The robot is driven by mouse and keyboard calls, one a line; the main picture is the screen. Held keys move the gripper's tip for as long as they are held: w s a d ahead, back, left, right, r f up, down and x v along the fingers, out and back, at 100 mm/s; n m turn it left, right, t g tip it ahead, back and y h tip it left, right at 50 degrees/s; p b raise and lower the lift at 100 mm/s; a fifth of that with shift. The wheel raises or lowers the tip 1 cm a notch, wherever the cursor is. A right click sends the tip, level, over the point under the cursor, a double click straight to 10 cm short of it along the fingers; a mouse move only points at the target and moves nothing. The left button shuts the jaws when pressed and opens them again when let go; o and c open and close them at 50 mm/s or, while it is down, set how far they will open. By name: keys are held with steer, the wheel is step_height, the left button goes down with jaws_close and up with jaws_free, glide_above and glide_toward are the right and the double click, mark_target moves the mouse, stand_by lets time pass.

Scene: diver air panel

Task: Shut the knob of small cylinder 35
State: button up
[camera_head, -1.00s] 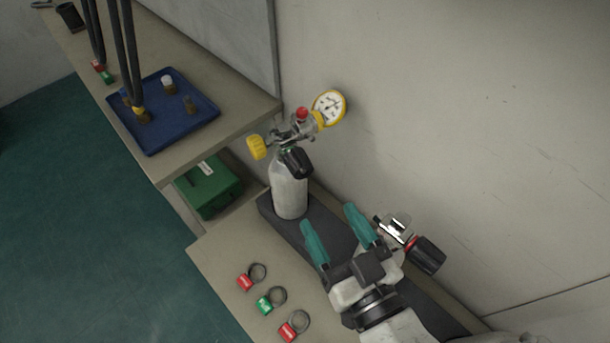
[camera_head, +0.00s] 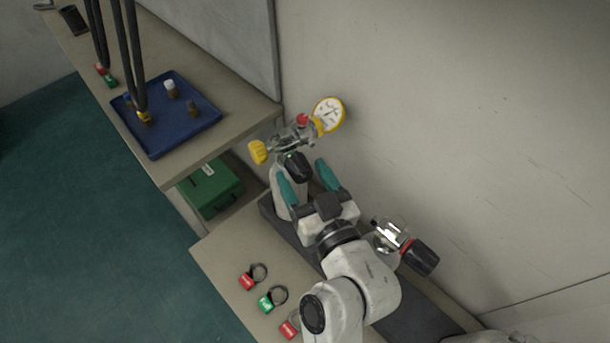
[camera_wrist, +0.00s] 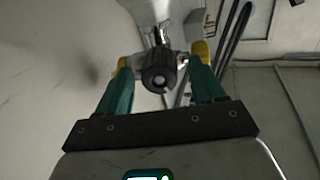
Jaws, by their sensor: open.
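A pale small cylinder (camera_head: 274,190) stands upright in a dark rack by the wall. Its black knob (camera_head: 298,167) faces my arm and also shows end-on in the wrist view (camera_wrist: 159,72). No number is readable on it. My gripper (camera_head: 302,168) is open, its teal fingers at the two sides of this knob. In the wrist view the knob sits between the fingers (camera_wrist: 160,68), with a visible gap on each side; I see no contact. A second black knob (camera_head: 420,257) on a chrome valve is at the right; its cylinder is hidden.
A yellow gauge (camera_head: 328,115), a yellow knob (camera_head: 258,151) and a red cap (camera_head: 302,120) crowd the valve top. Red and green tags (camera_head: 266,303) with rings lie on the bench. A blue tray (camera_head: 205,117) is on the upper shelf, a green case (camera_head: 212,190) below.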

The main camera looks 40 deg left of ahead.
steer(key=c, duration=1.1)
steer(key=shift+o, duration=0.2)
steer(key=shift+m, duration=0.3)
steer(key=m+p, duration=0.2)
steer(key=m, duration=0.2)
steer(key=shift+r+p, duration=0.15)
steer(key=shift+p, duration=0.25)
steer(key=m+p, duration=0.3)
steer(key=m, duration=0.3)
steer(key=shift+m+g, duration=0.3)
steer(key=m+p, duration=0.3)
steer(key=m, duration=0.2)
steer(key=shift+w, duration=0.1)
steer(key=m+p, duration=0.3)
steer(key=m, duration=0.2)
steer(key=shift+m, duration=0.3)
steer(key=shift+f, duration=0.2)
